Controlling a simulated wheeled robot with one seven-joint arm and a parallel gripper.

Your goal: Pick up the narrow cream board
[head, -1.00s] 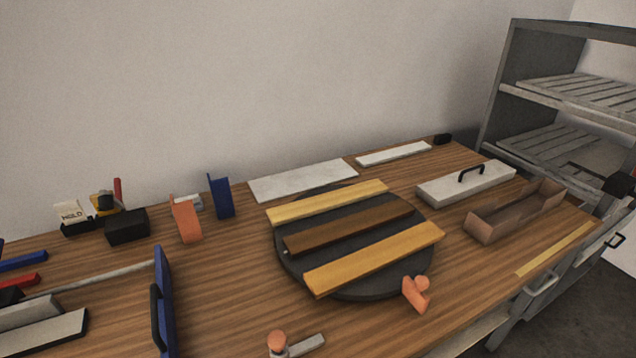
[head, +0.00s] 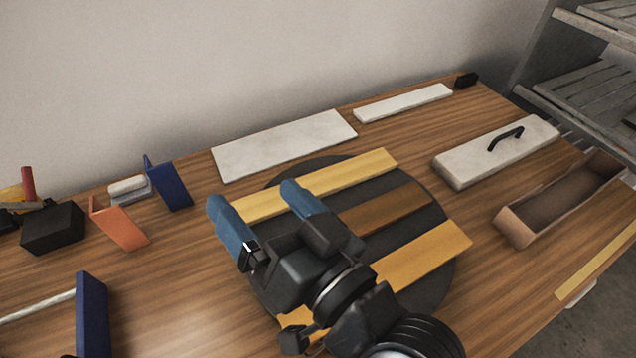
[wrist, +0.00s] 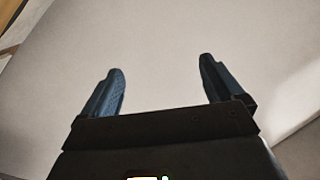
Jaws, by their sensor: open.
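A narrow off-white board (head: 403,102) lies flat along the back of the table, right of a wider off-white board (head: 285,145); it best fits the narrow cream board. My gripper (head: 253,197) is open, with blue fingers apart and nothing between them. It is over the dark round turntable (head: 425,195), to the left of and nearer than the narrow board. It partly hides the boards on the turntable. The wrist view shows the open fingers (wrist: 160,75) against the plain wall, with no board in sight.
The turntable carries a pale yellow board (head: 375,165), a brown board (head: 390,210) and a yellow-orange board (head: 425,257). A handled light block (head: 480,160) and an open brown box (head: 560,200) stand at the right. Blue (head: 168,185) and orange (head: 120,225) pieces stand at the left. A small black block (head: 466,80) is beside the narrow board.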

